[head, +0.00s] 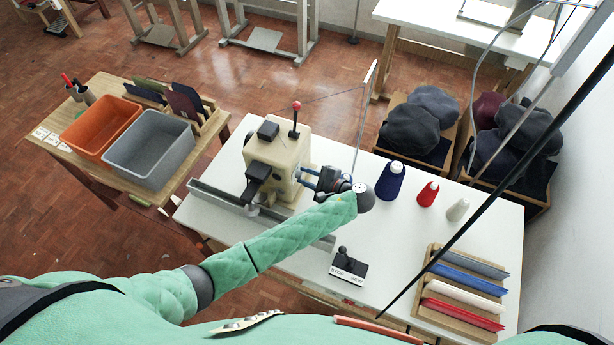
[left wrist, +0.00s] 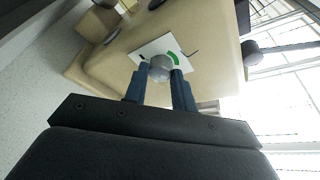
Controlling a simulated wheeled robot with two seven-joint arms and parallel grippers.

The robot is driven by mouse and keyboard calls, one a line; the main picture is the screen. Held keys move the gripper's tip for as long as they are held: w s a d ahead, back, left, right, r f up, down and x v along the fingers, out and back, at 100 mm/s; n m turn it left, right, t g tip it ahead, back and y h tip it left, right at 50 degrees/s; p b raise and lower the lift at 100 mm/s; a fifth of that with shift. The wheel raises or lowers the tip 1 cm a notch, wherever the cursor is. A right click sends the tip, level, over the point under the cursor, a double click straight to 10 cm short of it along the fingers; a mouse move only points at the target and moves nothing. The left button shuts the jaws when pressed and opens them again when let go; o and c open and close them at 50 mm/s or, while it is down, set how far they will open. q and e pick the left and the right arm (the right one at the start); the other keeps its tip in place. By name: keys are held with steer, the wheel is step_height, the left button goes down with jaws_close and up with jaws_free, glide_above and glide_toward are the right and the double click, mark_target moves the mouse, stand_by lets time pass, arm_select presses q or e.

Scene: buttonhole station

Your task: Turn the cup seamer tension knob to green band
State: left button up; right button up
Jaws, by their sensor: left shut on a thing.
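The cup seamer (head: 272,163) is a cream machine on the white table, with a red-topped lever on top. Its tension knob (left wrist: 160,68) is a grey round knob on a white dial plate (left wrist: 144,78) in the left wrist view. A green band (left wrist: 174,58) shows on the plate just beyond the knob's upper right. My left gripper (head: 304,176) is at the machine's right side, and its blue fingers are shut on the knob. The fingers also show in the left wrist view (left wrist: 161,80). The knob's pointer cannot be made out. My right gripper is not in view.
A STOP switch box (head: 349,266) stands near the table's front edge. Thread cones in blue (head: 390,181), red (head: 428,194) and white stand right of the gripper. A wooden rack (head: 430,312) of folded fabric lies front right. Orange (head: 101,128) and grey bins stand on the left table.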

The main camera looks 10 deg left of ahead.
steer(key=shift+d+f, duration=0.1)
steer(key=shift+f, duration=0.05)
arm_select(q)
steer(key=n+b, duration=0.1)
steer(key=b, duration=0.1)
steer(key=n+t+b, duration=0.1)
steer(key=n, duration=0.1)
steer(key=shift+s+f+t+b, duration=0.2)
steer(key=shift+f+t+b, duration=0.1)
steer(key=shift+b, duration=0.1)
steer(key=n+b, duration=0.2)
steer(key=shift+t+y+b, duration=0.3)
steer(key=shift+t+b, duration=0.05)
steer(key=shift+t, duration=0.05)
steer(key=shift+n, duration=0.3)
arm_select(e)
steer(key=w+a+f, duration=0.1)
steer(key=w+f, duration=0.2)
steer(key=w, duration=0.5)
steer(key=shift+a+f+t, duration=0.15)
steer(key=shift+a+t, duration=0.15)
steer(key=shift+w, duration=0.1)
arm_select(q)
steer(key=o, duration=1)
steer(key=shift+r, duration=0.1)
